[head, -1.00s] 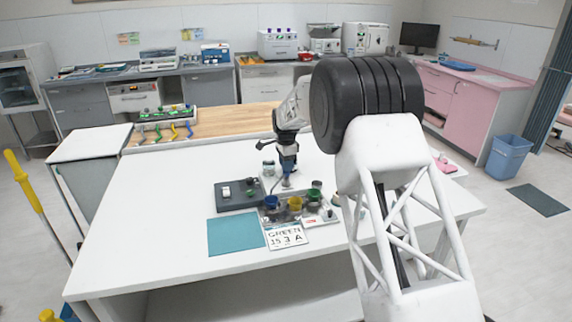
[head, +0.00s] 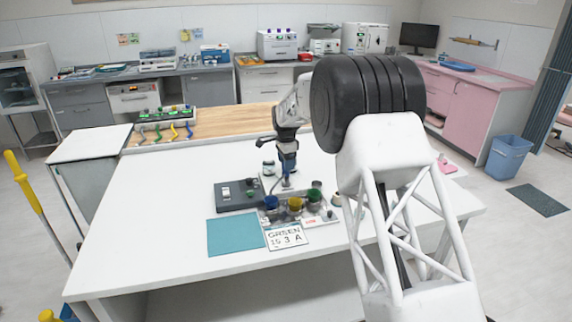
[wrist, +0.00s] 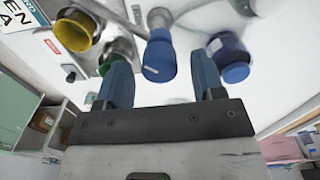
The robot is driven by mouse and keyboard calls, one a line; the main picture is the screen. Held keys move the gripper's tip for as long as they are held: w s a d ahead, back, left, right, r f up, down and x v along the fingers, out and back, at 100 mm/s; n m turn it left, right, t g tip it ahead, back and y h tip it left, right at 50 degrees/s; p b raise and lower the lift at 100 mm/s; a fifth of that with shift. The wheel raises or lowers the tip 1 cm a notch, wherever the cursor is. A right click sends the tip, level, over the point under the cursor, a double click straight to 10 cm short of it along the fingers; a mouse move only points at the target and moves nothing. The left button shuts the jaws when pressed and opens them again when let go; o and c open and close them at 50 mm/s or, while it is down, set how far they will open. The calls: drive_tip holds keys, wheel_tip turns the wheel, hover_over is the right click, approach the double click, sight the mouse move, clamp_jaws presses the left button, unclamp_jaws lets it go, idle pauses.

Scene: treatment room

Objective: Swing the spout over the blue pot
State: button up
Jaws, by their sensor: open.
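The blue pot (head: 271,202) stands at the left of a row on a grey tray, beside the yellow pot (head: 295,204) and the green pot (head: 314,195). The wrist view shows the yellow pot (wrist: 76,31) and part of the green pot (wrist: 105,62); I cannot make out the blue pot there. A grey metal spout arm (wrist: 118,18) runs towards a blue handle (wrist: 158,58). My gripper (head: 287,172) is above the back of the tray. Its fingers (wrist: 162,72) are open, either side of the handle; contact is unclear. The spout's outlet is not clear.
A dark box (head: 237,195) stands left of the pots. A blue-capped jar (wrist: 231,58) is just outside one finger. A teal mat (head: 235,236) and a card reading GREEN 15 3 A (head: 286,237) lie in front. The white table's left side (head: 150,225) is clear.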

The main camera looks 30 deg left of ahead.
drive_tip(key=shift+r, duration=3.4)
